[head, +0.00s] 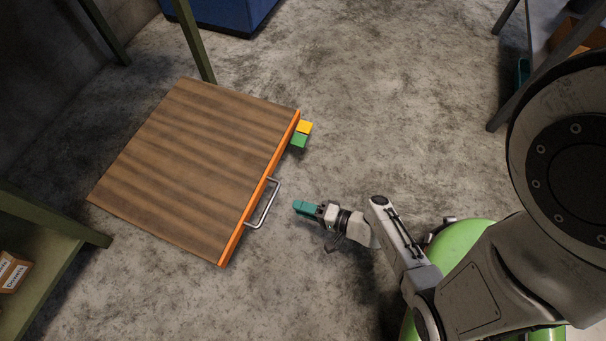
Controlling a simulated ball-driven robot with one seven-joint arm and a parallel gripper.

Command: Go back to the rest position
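My gripper (308,208) has teal fingers and is at the end of my arm, low in the middle of the head view. It is just right of the metal handle (263,204) on the wooden-topped cart (185,165) with an orange edge. A small gap of floor shows between the fingertips and the handle. I see nothing held at the fingertips. The fingers appear side by side from above, and the view is too small to tell whether they are apart.
Yellow (305,127) and green (299,141) pieces stick out beside the cart's upper right corner. A green-framed shelf (45,240) with small boxes (12,272) stands at left. A blue cabinet (220,14) is at the top. The concrete floor (400,120) is clear in the middle and right.

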